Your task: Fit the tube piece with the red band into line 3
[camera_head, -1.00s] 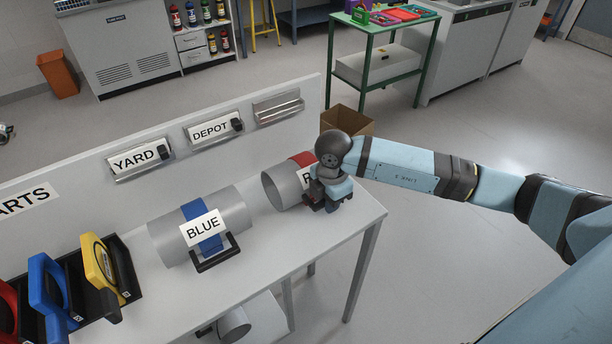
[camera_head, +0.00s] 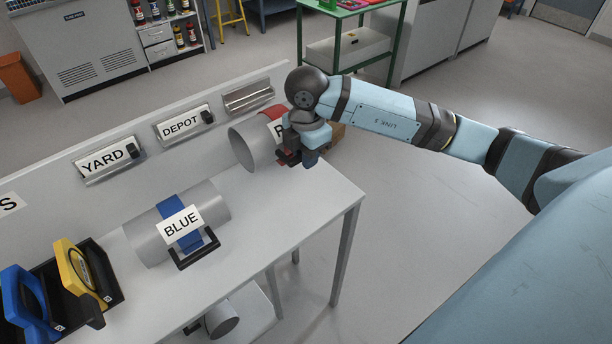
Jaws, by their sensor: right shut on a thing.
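The grey tube piece with the red band (camera_head: 244,146) is at the right end of the white bench, in front of the back panel. Its white label shows only an "R"; the rest is hidden behind my right gripper (camera_head: 296,158). My right gripper is shut on this piece at its near side and appears to hold it a little above the bench top. The piece lies roughly level, its open end facing left. Line 3 is not seen in this view. My left gripper is not in view.
A grey tube with a blue band (camera_head: 150,235) and BLUE label lies on the bench (camera_head: 300,215). Yellow (camera_head: 72,268) and blue (camera_head: 25,300) ring-shaped parts stand in a black rack at left. YARD (camera_head: 108,160) and DEPOT (camera_head: 183,124) signs are on the panel. Floor to the right is open.

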